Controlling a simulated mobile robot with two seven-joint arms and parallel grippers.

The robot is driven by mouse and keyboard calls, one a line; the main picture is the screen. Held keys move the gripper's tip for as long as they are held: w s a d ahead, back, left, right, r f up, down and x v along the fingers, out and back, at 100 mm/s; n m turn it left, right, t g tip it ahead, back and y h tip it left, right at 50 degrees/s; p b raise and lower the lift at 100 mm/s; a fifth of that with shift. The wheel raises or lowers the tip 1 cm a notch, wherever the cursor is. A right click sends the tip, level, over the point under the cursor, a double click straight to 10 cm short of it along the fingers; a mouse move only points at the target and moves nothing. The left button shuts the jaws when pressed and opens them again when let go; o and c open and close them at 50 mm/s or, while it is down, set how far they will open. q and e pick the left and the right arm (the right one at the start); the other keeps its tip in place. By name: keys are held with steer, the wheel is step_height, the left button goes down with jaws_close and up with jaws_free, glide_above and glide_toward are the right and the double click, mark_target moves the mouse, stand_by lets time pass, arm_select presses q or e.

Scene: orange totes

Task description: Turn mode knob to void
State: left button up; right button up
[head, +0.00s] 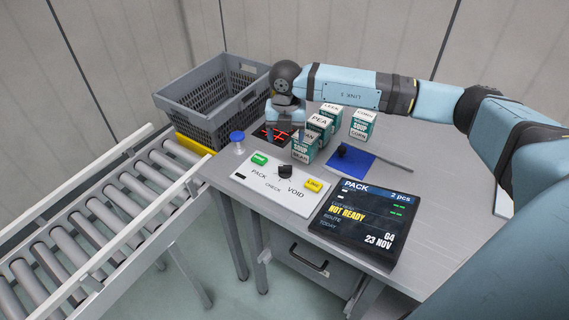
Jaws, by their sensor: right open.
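The mode knob (285,171) is a small black dial on the white control panel (262,187) on the table. My right arm reaches in from the right across the back of the table. My right gripper (279,116) is open, above and behind the panel, apart from the knob and partly hidden by its own wrist. My left gripper is not in view.
Several soup cartons (320,122) stand behind the panel, near my right gripper. A dark pad with red lines (272,133) lies under it. A blue pad (350,163), a display reading NOT READY (365,222), a blue-topped button (237,138), a grey crate (215,98) and a roller conveyor (95,215) surround the panel.

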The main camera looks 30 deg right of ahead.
mark_target(285, 166)
step_height(285, 166, down, 11)
steer(key=shift+f+p, duration=0.1)
steer(key=shift+p, duration=0.25)
steer(key=c, duration=0.9)
